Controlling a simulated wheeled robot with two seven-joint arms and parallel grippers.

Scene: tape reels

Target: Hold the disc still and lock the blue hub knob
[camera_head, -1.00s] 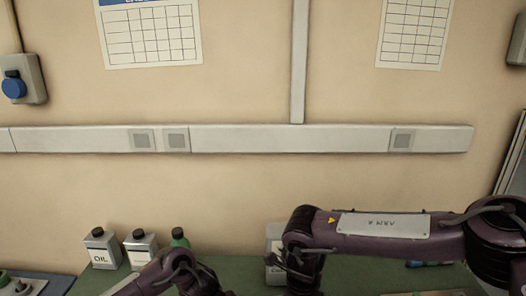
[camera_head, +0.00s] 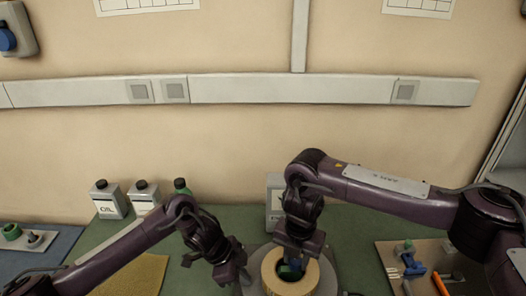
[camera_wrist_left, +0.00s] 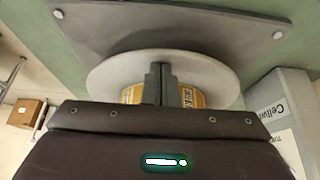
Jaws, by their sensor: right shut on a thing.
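The blue hub knob (camera_head: 290,271) stands in the middle of the tan tape reel (camera_head: 268,274), which lies on the grey disc (camera_head: 328,282). My right gripper (camera_head: 292,262) points down over the hub and is shut on the blue knob, hiding most of it. My left gripper (camera_head: 238,278) is at the disc's left edge. In the left wrist view its fingers (camera_wrist_left: 160,76) are close together in front of the pale disc (camera_wrist_left: 110,76), with the yellow tape roll (camera_wrist_left: 132,94) partly hidden behind them. I cannot tell whether they touch the rim.
Bottles (camera_head: 109,200) stand at the back left, and a pale box (camera_head: 274,200) stands behind the reel. A tray with tools (camera_head: 418,270) lies at right. A yellow mat (camera_head: 135,276) and a blue mat with small parts (camera_head: 40,245) lie at left.

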